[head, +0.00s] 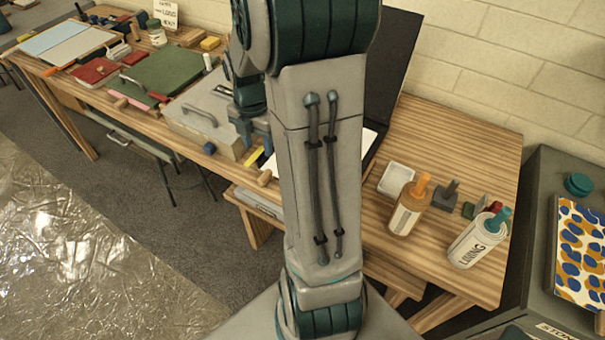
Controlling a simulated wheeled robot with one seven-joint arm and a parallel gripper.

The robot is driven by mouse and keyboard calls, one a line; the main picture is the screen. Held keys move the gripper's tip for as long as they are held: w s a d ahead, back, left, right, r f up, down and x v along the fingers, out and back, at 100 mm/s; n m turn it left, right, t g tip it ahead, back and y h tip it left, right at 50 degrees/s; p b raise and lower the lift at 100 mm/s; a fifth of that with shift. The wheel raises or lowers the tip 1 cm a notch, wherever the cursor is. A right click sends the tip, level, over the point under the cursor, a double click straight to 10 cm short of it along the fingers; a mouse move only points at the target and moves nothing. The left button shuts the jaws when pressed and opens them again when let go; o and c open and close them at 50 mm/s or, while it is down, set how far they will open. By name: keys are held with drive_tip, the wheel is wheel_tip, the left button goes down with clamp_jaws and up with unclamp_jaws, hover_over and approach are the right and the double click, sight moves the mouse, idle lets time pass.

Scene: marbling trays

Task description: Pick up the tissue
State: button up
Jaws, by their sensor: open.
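My arm stands across the middle of the head view and hides part of the table. My gripper (254,138) points down just left of the arm, above the table's front edge, at the right side of a grey lidded box. It is open, and I see nothing held in it. I cannot pick out a tissue for certain. A white sheet (368,140) shows partly behind the arm, and another pale patch with yellow pieces lies just below the gripper. Whether either is the tissue I cannot tell.
The grey box (195,112) has a handle on its lid. Left of it lie a green board (160,72) and a red one (96,71). At right stand an orange-capped bottle (409,210), a white tray (397,178) and a "LINING" bottle (477,241). A dark upright panel (393,70) stands behind the arm.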

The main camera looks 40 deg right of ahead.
hover_over(264, 176)
drive_tip(key=f, duration=0.3)
drive_tip(key=w+f, duration=0.1)
drive_tip(key=f, duration=0.1)
drive_tip(key=shift+d+f, duration=0.1)
drive_tip(key=shift+f, duration=0.05)
drive_tip(key=f, duration=0.2)
drive_tip(key=s+f+p, duration=0.1)
drive_tip(key=f, duration=0.1)
drive_tip(key=shift+f, duration=0.7)
clamp_jaws()
